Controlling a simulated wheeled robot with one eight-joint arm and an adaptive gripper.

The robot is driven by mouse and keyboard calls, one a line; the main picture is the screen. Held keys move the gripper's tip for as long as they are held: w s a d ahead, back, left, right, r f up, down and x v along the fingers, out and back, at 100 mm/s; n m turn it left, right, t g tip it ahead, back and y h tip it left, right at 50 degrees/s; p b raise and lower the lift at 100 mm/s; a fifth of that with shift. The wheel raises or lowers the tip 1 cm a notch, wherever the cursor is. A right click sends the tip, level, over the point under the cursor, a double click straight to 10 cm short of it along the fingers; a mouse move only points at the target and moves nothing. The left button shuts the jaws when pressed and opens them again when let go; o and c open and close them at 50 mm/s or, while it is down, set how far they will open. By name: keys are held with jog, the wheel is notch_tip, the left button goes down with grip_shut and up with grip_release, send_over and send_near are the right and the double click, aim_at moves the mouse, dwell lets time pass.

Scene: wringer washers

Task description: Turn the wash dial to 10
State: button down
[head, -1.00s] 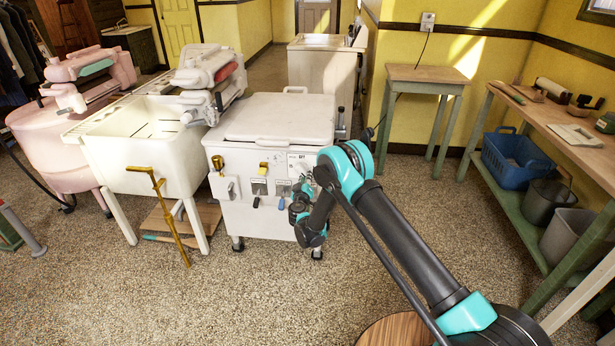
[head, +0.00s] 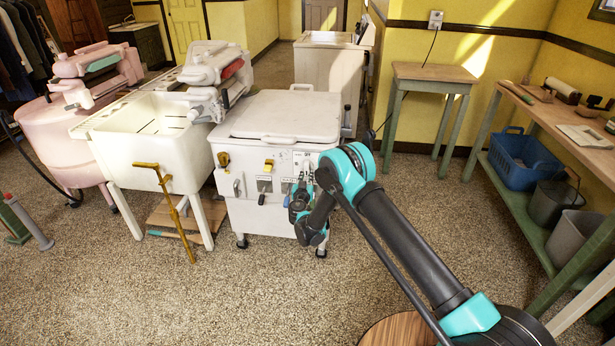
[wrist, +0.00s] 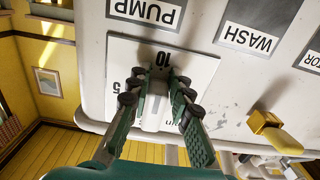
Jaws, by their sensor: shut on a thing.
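The wash dial (wrist: 157,108) shows in the wrist view as a pale knob on a white plate (wrist: 198,74), which carries an upside-down "10", a "5" and part of "min". My gripper (wrist: 160,84) is shut on the knob, with one dark green finger on each side, close to the "10". The fingers partly hide the knob, and I cannot tell exactly where its pointer stands.
Upside-down "PUMP" (wrist: 146,11) and "WASH" (wrist: 247,38) labels are near the plate. A yellow handle (wrist: 277,132) is to its right. Several levers, including a blue one (head: 287,200), are left of my gripper. A cream tub (head: 150,140) stands left; the floor (head: 130,290) in front is clear.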

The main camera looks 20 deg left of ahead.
jog(key=shift+a+r, duration=0.25)
jog(key=shift+r, duration=0.1)
jog(key=c, duration=1.4)
grip_release()
jog(key=shift+d+r, duration=0.1)
jog(key=shift+r, duration=0.05)
jog(key=shift+o, duration=0.2)
jog(key=shift+d+f, duration=0.1)
jog(key=shift+f, duration=0.1)
jog(key=shift+s, duration=0.1)
jog(key=v, duration=0.7)
jog(key=shift+s, duration=0.15)
